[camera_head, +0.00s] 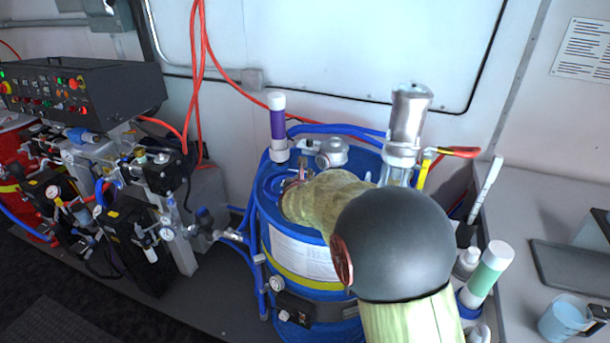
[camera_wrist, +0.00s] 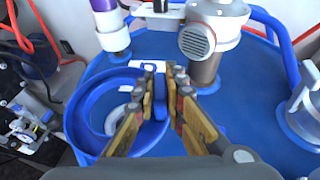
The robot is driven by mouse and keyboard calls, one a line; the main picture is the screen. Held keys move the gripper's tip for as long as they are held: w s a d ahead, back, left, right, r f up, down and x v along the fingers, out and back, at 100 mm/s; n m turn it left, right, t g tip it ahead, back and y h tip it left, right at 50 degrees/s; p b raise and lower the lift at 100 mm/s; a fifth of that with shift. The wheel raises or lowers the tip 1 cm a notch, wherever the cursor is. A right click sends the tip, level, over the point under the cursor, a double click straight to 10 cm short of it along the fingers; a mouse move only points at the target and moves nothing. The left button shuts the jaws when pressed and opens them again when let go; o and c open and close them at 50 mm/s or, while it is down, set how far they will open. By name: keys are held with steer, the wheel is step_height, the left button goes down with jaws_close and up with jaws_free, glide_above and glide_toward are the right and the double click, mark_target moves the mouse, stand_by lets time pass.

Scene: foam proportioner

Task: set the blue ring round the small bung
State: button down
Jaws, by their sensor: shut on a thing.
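The blue ring (camera_wrist: 78,112) is a wide band on the left of the wrist view; it also shows in the head view (camera_head: 268,184). My gripper (camera_wrist: 161,90) is shut on the ring's right side, with a blue part between its fingers. A small pale round piece (camera_wrist: 112,120), which looks like the small bung, shows inside the ring's outline, partly hidden by my left finger. The ring appears to be around it, low over the drum's blue lid (camera_wrist: 245,120). I cannot tell whether the ring touches the lid. In the head view my arm hides most of the gripper.
A purple and white cylinder (camera_wrist: 110,25) stands beyond the ring. A grey-capped fitting (camera_wrist: 205,40) stands close by on the lid. A clear and metal cylinder (camera_head: 405,125) rises at the drum's back right. Red hoses (camera_head: 197,80) hang behind. The lid's right part has bare room.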

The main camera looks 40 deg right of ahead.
steer(key=shift+f+b, duration=1.45)
steer(key=shift+f, duration=1)
steer(key=shift+s+b, duration=0.1)
steer(key=shift+b, duration=0.45)
steer(key=shift+f+b, duration=0.65)
steer(key=shift+b, duration=0.05)
steer(key=c, duration=2.1)
jaws_free()
steer(key=shift+c, duration=0.2)
steer(key=shift+a, duration=0.1)
steer(key=shift+p+v, duration=0.9)
steer(key=shift+v, duration=2.2)
steer(key=shift+p+v, duration=0.85)
steer(key=shift+v, duration=1.55)
